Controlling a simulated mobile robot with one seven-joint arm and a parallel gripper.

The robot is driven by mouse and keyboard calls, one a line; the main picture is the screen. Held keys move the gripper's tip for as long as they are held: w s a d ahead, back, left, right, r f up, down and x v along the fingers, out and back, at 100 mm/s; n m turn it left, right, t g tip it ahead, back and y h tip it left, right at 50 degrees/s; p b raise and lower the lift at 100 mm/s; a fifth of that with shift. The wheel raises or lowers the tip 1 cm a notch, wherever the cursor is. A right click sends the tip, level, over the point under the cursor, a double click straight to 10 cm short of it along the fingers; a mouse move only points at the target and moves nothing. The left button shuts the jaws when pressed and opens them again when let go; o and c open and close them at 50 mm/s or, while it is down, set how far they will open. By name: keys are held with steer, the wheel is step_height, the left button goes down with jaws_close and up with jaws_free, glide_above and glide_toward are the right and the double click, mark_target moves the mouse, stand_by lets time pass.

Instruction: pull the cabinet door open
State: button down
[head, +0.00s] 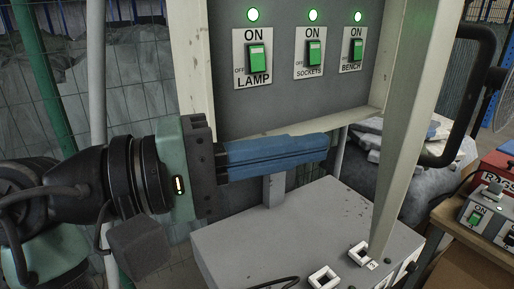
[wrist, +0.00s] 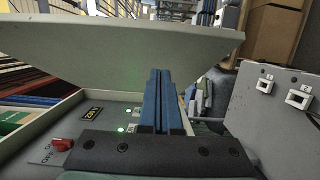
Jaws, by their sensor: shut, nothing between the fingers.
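The cabinet (head: 300,100) stands open in the head view, with green switches for lamp, sockets and bench lit inside. Its door (head: 408,110) stands swung out at the right, seen nearly edge-on. A black loop handle (head: 487,90) shows beyond the door. My gripper (head: 328,146) has its blue fingers shut and empty, pointing right across the cabinet's lower front. In the wrist view the door (wrist: 130,50) spans the top as a pale panel, and the fingers (wrist: 160,75) reach towards its inner side. Whether they touch it I cannot tell.
A grey box (head: 240,243) with white square frames on it lies below my gripper. A wooden bench (head: 455,222) with a red box (head: 497,168) and a switch unit (head: 490,215) stands at right. Wire fencing (head: 60,90) is behind on the left.

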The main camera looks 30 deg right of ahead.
mark_target(397, 149)
steer(key=s+d, duration=0.2)
steer(key=d, duration=0.2)
steer(key=shift+s+d, duration=0.1)
steer(key=shift+s, duration=0.3)
steer(key=shift+s+d, duration=0.3)
steer(key=shift+s, duration=0.1)
steer(key=shift+s+p, duration=0.1)
steer(key=shift+p, duration=0.2)
